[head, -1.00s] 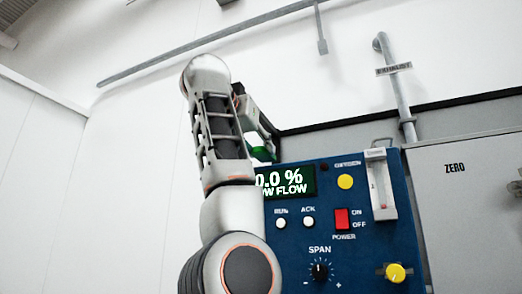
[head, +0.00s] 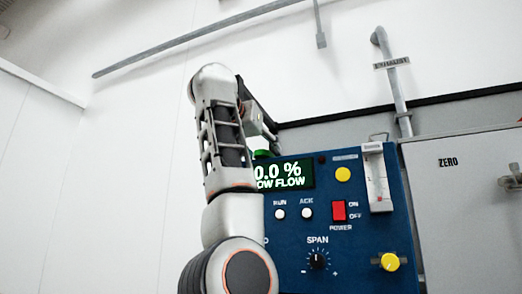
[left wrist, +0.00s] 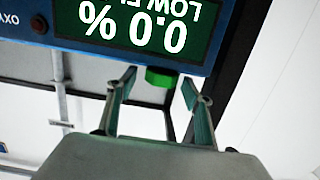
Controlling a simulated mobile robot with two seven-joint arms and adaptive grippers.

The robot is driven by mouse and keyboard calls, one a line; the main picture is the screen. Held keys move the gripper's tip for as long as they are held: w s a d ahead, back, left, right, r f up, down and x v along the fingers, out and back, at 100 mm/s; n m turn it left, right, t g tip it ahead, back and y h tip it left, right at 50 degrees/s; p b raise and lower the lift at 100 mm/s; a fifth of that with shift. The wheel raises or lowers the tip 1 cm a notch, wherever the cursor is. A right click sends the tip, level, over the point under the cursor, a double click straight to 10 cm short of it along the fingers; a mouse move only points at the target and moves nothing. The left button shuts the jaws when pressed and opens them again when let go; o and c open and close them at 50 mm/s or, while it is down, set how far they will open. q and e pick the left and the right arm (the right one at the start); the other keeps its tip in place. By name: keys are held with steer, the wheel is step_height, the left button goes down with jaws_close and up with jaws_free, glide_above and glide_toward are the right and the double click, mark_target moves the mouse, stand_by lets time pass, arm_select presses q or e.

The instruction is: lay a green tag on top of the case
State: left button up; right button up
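A green tag (head: 262,153) sits at the top edge of the blue case (head: 345,262), partly hidden behind my left arm in the head view. In the left wrist view, which shows the case upside down, the green tag (left wrist: 161,77) rests against the case's top edge, between my left fingertips. My left gripper (head: 260,128) is open in the left wrist view (left wrist: 159,80), with a gap on each side of the tag. The gripper is beside and above the upper left of the case. My right gripper is not in view.
The case carries a lit display (head: 288,174), a red power switch (head: 339,211), knobs and a flowmeter (head: 377,177). A grey cabinet (head: 465,220) stands at the right. A grey pipe (head: 392,70) runs down the wall. The space left of my arm is clear.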

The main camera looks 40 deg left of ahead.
arm_select(q)
steer(key=shift+s+d+r, duration=0.1)
steer(key=shift+s, duration=0.25)
steer(key=v, duration=0.7)
stand_by(0.5)
